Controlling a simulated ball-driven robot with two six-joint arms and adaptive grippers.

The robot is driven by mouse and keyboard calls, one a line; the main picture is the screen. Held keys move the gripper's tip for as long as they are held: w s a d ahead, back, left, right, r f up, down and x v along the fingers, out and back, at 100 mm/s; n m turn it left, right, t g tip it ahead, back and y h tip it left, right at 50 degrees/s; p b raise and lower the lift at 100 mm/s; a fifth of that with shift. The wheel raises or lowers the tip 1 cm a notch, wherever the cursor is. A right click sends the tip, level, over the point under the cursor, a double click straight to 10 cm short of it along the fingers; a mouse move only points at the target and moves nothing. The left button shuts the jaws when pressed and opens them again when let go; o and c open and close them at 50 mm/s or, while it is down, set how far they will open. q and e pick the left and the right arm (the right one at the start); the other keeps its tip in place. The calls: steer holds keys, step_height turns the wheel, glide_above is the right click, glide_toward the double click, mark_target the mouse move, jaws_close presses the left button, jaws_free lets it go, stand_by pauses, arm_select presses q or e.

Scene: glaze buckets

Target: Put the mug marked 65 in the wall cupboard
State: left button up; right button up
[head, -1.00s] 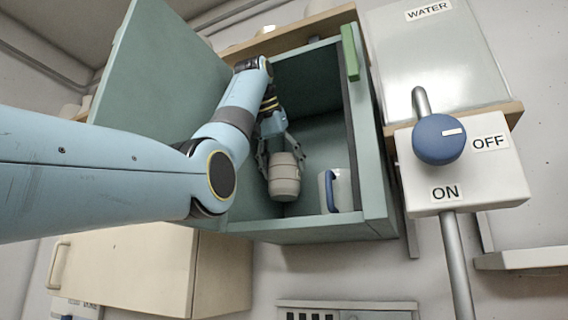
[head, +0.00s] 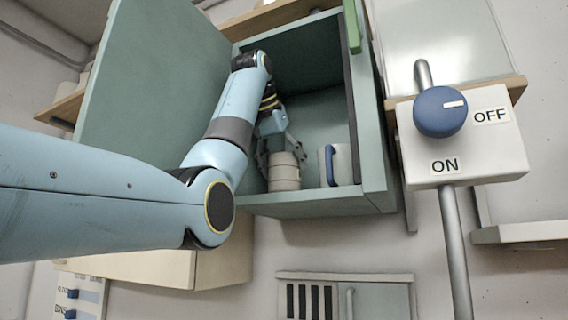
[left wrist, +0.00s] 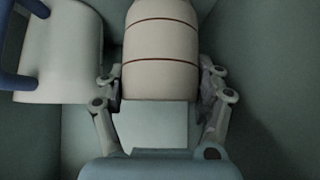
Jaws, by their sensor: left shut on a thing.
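The wall cupboard (head: 372,165) is green and stands open, its door (head: 150,90) swung out to the left. My left gripper (head: 283,150) is inside it, shut on a beige mug with dark rings (head: 284,172). The beige mug is upright, at or just above the cupboard floor; I cannot tell whether it touches. It also shows between the fingers in the left wrist view (left wrist: 162,50). No number shows on it. A pale mug with a blue handle (head: 342,166) stands just right of it, apart, also in the left wrist view (left wrist: 62,50). My right gripper is out of view.
A white switch box (head: 465,140) with a blue knob (head: 441,112) is on the wall right of the cupboard, with a vertical pipe (head: 455,250) below it. A cream cabinet (head: 140,268) is below left. A grey vented panel (head: 345,290) is below.

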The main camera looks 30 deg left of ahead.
arm_select(q)
steer(key=shift+f+b, duration=0.4)
steer(key=shift+f, duration=0.05)
steer(key=o, duration=1.7)
steer(key=shift+d, duration=0.15)
